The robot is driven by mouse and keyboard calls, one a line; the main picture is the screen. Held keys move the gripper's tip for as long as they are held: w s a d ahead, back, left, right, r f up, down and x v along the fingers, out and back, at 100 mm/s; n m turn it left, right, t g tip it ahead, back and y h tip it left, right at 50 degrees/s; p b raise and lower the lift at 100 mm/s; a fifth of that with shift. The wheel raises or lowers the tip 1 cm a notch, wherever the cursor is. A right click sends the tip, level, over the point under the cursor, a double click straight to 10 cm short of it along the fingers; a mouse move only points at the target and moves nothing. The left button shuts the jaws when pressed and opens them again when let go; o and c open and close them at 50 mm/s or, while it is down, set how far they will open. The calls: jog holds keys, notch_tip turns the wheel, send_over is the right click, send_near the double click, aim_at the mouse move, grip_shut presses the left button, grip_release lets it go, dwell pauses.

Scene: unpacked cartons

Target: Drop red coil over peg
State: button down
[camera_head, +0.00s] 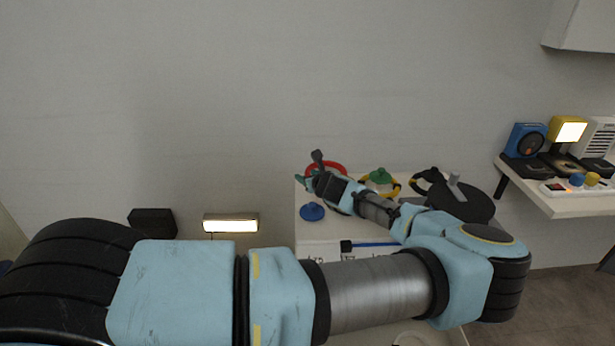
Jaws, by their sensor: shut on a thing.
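The red coil (336,167) is a ring at the far left of the white table (304,238). My gripper (310,172) reaches over the table from the right and is shut on the red coil at its left side. My gripper hides the lower part of the coil. I cannot tell whether the coil touches the table. A grey upright peg (455,183) rises from a round black base (468,203) at the table's right side, apart from the coil. My arm covers part of the table between them.
A green cone-shaped piece (380,176) stands by a yellow and black coil (395,189). A blue knobbed piece (312,211) lies at the table's left. A black coil (424,183) lies beside the base. A shelf (573,207) with devices stands at right.

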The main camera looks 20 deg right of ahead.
jog(key=shift+f, duration=0.15)
jog(key=shift+f+b, duration=0.95)
jog(key=shift+f, duration=0.3)
jog(key=shift+r+p, duration=1.6)
jog(key=shift+r, duration=0.65)
